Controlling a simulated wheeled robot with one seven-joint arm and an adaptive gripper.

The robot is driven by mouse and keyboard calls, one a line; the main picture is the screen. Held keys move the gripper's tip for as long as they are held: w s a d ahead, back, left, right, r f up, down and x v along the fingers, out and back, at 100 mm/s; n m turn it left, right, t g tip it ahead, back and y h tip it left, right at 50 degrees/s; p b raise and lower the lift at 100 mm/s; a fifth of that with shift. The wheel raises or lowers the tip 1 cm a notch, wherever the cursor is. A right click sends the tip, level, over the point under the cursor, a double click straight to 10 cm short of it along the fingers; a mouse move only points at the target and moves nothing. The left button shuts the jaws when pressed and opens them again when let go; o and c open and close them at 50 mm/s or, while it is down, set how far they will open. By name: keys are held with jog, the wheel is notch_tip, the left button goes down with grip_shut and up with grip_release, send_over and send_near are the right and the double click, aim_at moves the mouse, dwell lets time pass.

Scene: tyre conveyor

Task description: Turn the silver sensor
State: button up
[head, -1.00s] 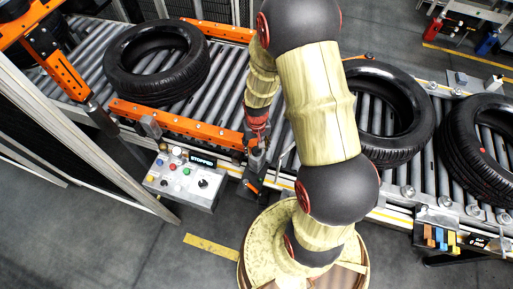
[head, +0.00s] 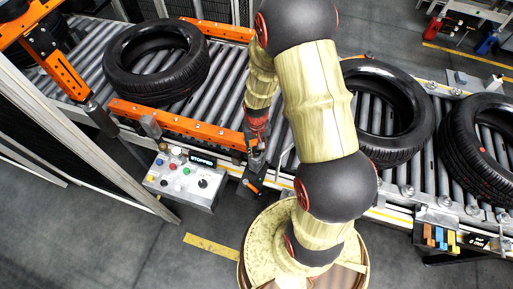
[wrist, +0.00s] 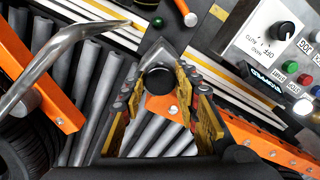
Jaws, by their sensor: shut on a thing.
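The silver sensor (wrist: 162,52) shows in the wrist view as a grey metal housing with a round black face, at the conveyor's edge. My gripper (wrist: 160,88) has its yellow-padded fingers on either side of it and is shut on it. In the head view my gripper (head: 256,150) is small and partly dark at the conveyor's near edge, beside the orange guard rail. The sensor is largely hidden there by the gripper, and I cannot tell its exact angle.
A control box (head: 186,183) with buttons and a display reading STOPPED stands left of my gripper. Tyres lie on the rollers: one on the left (head: 120,80), others on the right (head: 408,143). A bent metal rod (wrist: 50,62) crosses the wrist view's left side. Orange rails (head: 170,124) flank the conveyor.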

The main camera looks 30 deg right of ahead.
jog(key=shift+c, duration=1.1)
jog(key=shift+n, duration=0.7)
jog(key=o, duration=1.2)
jog(key=shift+r, duration=0.1)
notch_tip(320, 180, up, 12)
jog(key=shift+f, duration=0.1)
